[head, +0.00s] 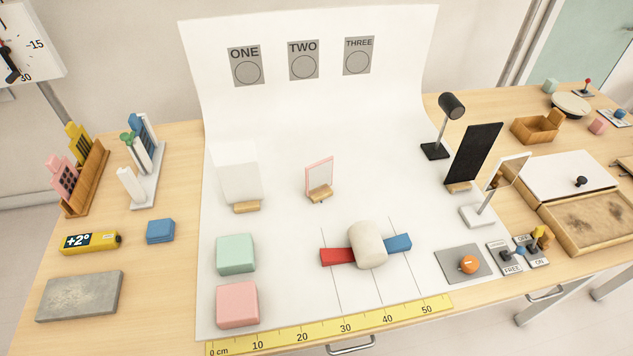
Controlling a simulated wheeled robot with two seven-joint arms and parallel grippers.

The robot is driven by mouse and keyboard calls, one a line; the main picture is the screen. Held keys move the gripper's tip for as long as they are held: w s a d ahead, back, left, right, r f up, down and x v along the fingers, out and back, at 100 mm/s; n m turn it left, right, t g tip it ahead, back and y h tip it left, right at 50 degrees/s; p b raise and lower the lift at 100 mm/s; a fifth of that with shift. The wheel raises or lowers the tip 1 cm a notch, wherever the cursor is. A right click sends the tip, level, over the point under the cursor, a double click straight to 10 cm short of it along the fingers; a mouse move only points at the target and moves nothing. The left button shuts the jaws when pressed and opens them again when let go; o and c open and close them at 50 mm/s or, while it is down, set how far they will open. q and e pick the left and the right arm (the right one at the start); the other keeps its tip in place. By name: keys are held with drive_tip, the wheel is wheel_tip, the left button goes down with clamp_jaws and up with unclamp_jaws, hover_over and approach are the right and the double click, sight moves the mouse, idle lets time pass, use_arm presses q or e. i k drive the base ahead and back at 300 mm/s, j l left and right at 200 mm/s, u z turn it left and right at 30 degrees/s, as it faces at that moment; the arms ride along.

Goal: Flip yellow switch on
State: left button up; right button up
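The yellow handle appears to lean toward the far side, away from the "ON" label. A blue knob (521,250) sits close to its left. Neither of my grippers is in view.
A plate marked "FREE" (512,269) with a dark lever adjoins on the left. A grey pad with an orange knob (468,265) lies farther left. A white stand (480,215) rises behind. A wooden tray (558,246) stands close on the right.

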sight(539, 231)
drive_tip(key=k+l+z, duration=0.1)
drive_tip(key=l+z, duration=0.25)
drive_tip(key=k+l+z, duration=0.1)
drive_tip(key=z, duration=0.3)
drive_tip(key=l+z, duration=0.35)
